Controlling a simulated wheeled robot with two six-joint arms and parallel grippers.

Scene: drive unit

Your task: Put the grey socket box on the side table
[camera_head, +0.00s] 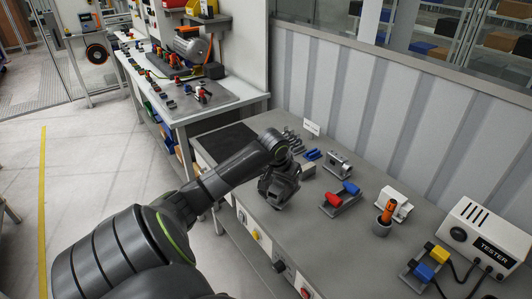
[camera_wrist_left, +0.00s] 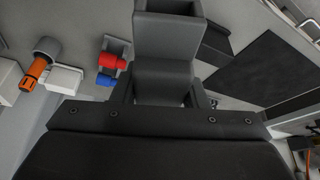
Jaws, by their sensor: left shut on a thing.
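My left gripper (camera_head: 277,196) is over the front edge of the grey workbench (camera_head: 345,235), pointing down. In the left wrist view a grey box-like piece (camera_wrist_left: 168,35) sits between its fingers, and the gripper is shut on it. I take this piece to be the grey socket box; in the head view the gripper mostly hides it. My right gripper is not in view. A small table (camera_head: 90,35) with an orange reel stands at the far back left; I cannot tell for sure that it is the side table.
Red and blue plugs on a holder (camera_head: 341,198), an orange-handled tool in a cup (camera_head: 385,220) and a tester (camera_head: 482,240) stand on the bench. A dark mat (camera_head: 228,142) lies at its left end. Another bench (camera_head: 215,105) stands behind. The floor at left is clear.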

